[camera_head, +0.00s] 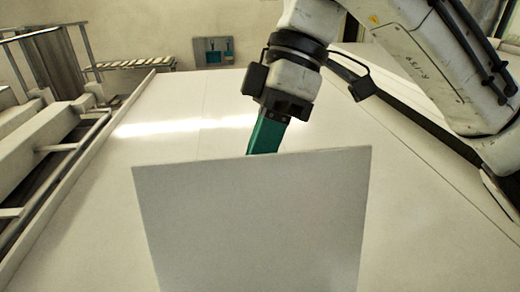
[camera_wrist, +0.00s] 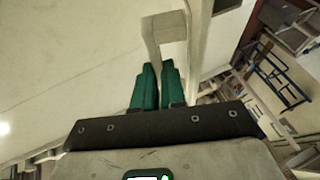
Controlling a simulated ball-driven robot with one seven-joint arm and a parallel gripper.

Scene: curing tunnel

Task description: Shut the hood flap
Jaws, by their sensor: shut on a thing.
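The hood flap (camera_head: 255,225) is a flat, pale grey panel standing up in the foreground of the head view, its top edge nearly level. My gripper (camera_head: 265,138) comes down from above with green fingers, and their tips are hidden behind the flap's top edge. In the wrist view my gripper (camera_wrist: 157,68) is shut on a pale, bracket-shaped handle (camera_wrist: 152,38) between its fingertips. The handle joins a long pale strip to its right, which seems to be the flap (camera_wrist: 198,45) seen nearly edge-on.
A broad white surface (camera_head: 110,185) stretches behind the flap. A pale conveyor frame with rails (camera_head: 50,140) runs along the left. In the wrist view a blue metal frame (camera_wrist: 280,80) stands at right.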

